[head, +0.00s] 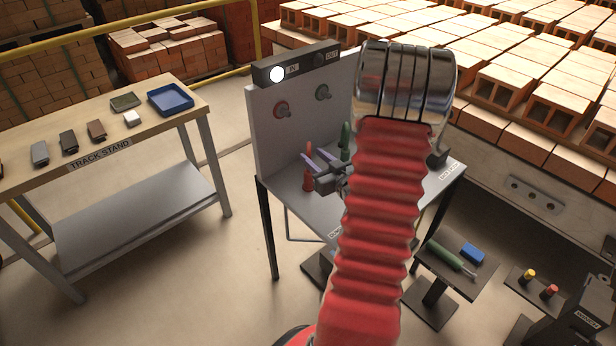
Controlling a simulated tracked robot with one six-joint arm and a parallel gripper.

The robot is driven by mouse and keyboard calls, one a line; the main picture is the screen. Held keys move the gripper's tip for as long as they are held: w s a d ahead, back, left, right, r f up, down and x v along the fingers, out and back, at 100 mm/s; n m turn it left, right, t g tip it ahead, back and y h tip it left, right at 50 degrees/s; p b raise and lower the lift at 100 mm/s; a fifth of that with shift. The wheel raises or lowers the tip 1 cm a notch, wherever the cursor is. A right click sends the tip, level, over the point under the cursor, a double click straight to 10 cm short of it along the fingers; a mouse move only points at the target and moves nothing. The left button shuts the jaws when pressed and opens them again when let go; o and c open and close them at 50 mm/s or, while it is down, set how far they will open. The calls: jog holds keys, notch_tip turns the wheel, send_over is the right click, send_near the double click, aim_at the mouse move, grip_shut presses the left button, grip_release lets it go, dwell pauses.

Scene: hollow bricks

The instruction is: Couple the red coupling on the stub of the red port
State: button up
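The red coupling (308,182) stands upright on the grey bench, its middle hidden by a finger of my gripper. The grey upright panel behind has two small round ports. The left one (283,109) looks reddish; the right one (323,92) is too small to tell its colour surely. Neither carries a coupling. My arm hides part of the bench.
A green coupling (345,142) stands just right of my gripper. A box with a lit white lamp (277,73) tops the panel. A track stand (150,150) with a blue tray (170,99) is at left. Bricks (490,90) fill the back right. A low stand (455,262) is at lower right.

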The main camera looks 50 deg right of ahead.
aim_at(310, 174)
jog(key=shift+w+d+f, duration=0.1)
jog(key=shift+w+f, duration=0.3)
jog(key=shift+f, duration=0.5)
jog(key=shift+w+d+f, duration=0.15)
jog(key=shift+w+f, duration=0.25)
jog(key=shift+f, duration=0.5)
jog(key=shift+w+d+f, duration=0.1)
jog(key=shift+w+f, duration=0.3)
jog(key=shift+f, duration=0.5)
jog(key=shift+x, duration=2.5)
jog(key=shift+c, duration=0.4)
grip_shut()
